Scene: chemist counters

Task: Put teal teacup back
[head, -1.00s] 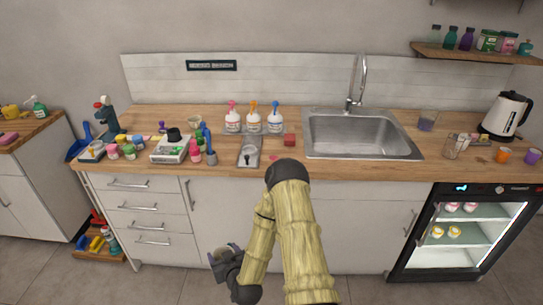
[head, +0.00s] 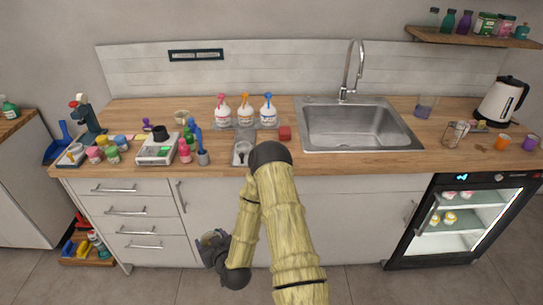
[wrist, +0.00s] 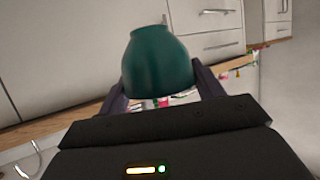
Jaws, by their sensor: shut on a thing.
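The teal teacup (wrist: 157,62) is between the two fingers of my gripper (wrist: 160,95) in the wrist view. The fingers are shut on it, one on each side. In the head view my gripper (head: 212,245) hangs low in front of the white cabinet doors, below the counter edge. The teacup cannot be made out clearly there. An orange cup (head: 503,142) and a purple cup (head: 530,143) stand at the right end of the counter.
The wooden counter (head: 350,162) holds a sink (head: 358,125), several pump bottles, a scale (head: 157,150) and a kettle (head: 503,102). A lit glass-door fridge (head: 455,225) is at the lower right. A shelf (head: 470,38) with jars hangs at the upper right. The floor before the cabinets is clear.

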